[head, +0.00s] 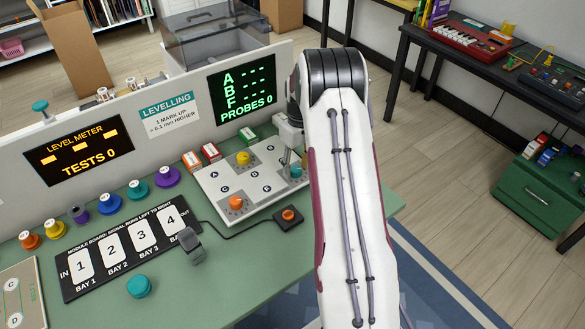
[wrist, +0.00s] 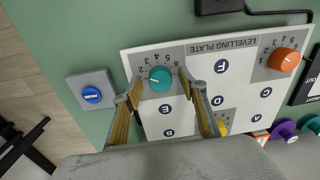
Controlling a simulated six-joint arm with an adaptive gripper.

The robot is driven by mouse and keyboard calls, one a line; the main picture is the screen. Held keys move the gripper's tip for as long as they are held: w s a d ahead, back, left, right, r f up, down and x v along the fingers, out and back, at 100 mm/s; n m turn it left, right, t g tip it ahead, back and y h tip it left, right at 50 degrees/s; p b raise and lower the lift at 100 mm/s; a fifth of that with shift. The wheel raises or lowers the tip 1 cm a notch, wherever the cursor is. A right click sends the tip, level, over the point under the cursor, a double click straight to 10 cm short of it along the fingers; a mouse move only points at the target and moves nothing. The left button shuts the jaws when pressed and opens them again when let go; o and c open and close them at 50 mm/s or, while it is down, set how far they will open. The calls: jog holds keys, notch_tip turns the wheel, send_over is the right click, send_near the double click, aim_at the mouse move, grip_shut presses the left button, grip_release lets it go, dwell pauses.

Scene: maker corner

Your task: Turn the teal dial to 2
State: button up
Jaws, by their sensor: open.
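The teal dial (wrist: 160,78) sits on a corner of the white levelling plate (wrist: 184,53), with a number scale printed around it. In the wrist view its pale pointer line points left, toward the low-number end of the scale; I cannot read the exact number. My gripper (wrist: 162,92) is open, with one finger on each side of the dial in the picture. I cannot tell whether the fingers touch it. In the head view the teal dial (head: 296,171) shows beneath my gripper (head: 291,155), partly covered by it.
The plate also carries an orange dial (wrist: 284,60) and a yellow dial (head: 243,158). A grey block with a blue button (wrist: 92,95) stands beside the plate. A black box with an orange button (head: 288,216) lies in front. A separate teal knob (head: 139,287) lies on the green table.

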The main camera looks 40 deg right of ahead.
aim_at(298, 169)
jog(key=shift+m, duration=0.5)
jog(key=shift+m, duration=1.8)
jog(key=shift+s+r+m, duration=0.1)
jog(key=shift+m, duration=2.2)
notch_tip(298, 169, up, 8)
jog(key=shift+s+d+f, duration=0.1)
jog(key=shift+d+f, duration=0.05)
jog(key=shift+f, duration=0.05)
jog(key=s+a+r+n, duration=0.4)
jog(key=s+a+r, duration=0.8)
jog(key=s+a, duration=0.4)
jog(key=shift+s+r+t+h, duration=0.15)
jog(key=shift+r+t+h, duration=0.15)
